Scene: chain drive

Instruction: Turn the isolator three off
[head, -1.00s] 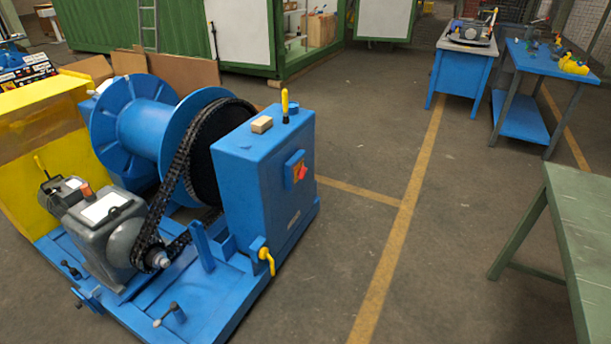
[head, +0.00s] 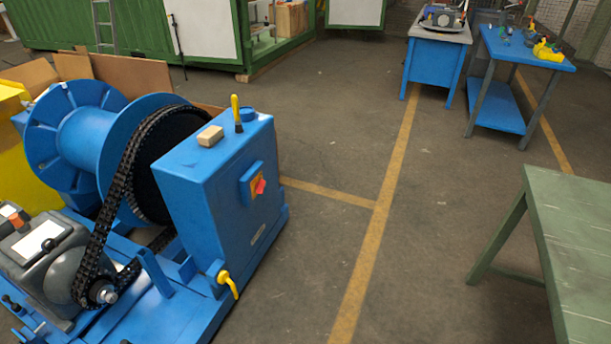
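A red rotary isolator switch (head: 260,187) on a yellow plate sits in a blue housing on the right face of the blue cabinet (head: 215,205). Its red handle looks tilted; I cannot read its marking or number. A yellow lever (head: 228,284) sits low on the machine frame in front of the cabinet. A yellow-handled tool (head: 236,110) and a tan block (head: 210,136) are on the cabinet top. Neither of my grippers shows in the head view.
A chain drive (head: 115,195) and blue drum (head: 90,140) stand left of the cabinet. A green table (head: 590,240) is at the right. Blue benches (head: 435,70) stand at the back right. Open floor with yellow lines lies between cabinet and green table.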

